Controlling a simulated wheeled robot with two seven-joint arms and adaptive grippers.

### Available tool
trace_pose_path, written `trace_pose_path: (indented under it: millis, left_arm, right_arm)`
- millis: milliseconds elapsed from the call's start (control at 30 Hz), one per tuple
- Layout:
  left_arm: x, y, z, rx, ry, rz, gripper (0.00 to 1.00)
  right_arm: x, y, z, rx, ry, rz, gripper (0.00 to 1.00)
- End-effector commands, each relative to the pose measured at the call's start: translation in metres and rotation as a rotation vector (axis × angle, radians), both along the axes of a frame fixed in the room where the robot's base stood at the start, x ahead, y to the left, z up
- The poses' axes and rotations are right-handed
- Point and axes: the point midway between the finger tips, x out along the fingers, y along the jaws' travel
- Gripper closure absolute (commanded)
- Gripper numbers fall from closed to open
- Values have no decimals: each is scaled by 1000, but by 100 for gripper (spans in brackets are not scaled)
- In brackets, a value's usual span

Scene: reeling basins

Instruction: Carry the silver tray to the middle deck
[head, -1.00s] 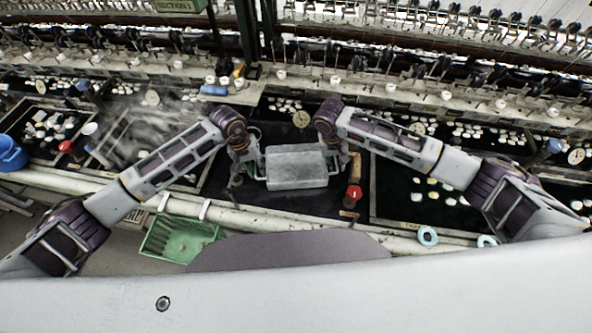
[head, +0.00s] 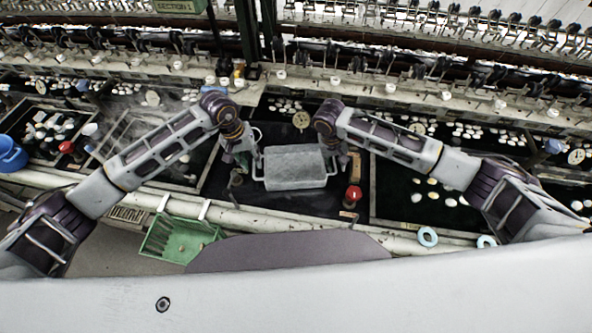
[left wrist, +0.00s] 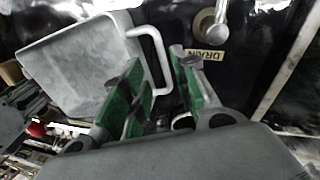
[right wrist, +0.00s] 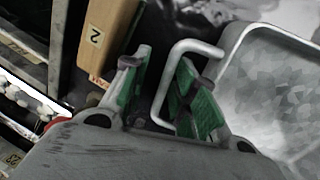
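The silver tray (head: 296,168), a grey rectangular pan with a loop handle at each end, lies on the dark surface at the centre of the head view. My left gripper (head: 238,160) is at the tray's left end. In the left wrist view, its green-padded fingers (left wrist: 158,85) are apart, with the left loop handle (left wrist: 158,50) reaching toward the gap between them. My right gripper (head: 333,150) is at the right end. In the right wrist view, its fingers (right wrist: 163,80) are open on either side of the right handle (right wrist: 168,75). Contact with either handle cannot be told.
A red-topped object (head: 353,194) and a wooden block (head: 354,163) stand close to the tray's right end. A green basket (head: 170,243) hangs at the front edge. A blue pot (head: 10,153) is at far left. Reeling machinery runs along the back.

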Motion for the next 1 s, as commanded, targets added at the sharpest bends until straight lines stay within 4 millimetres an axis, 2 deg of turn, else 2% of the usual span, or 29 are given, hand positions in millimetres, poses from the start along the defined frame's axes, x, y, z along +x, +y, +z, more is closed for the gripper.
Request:
trace_pose_path:
  millis: [100,300,767,1000]
  left_arm:
    - [1,3,12,0,-1,1,71]
    - [0,5,24,1,-1,0,71]
    - [0,5,27,1,1,1,71]
    - [0,5,26,1,1,1,71]
  right_arm:
    - [0,0,0,0,0,0,71]
    - [0,0,0,0,0,0,71]
    - [0,0,0,0,0,0,71]
    - [1,2,10,2,-1,0,71]
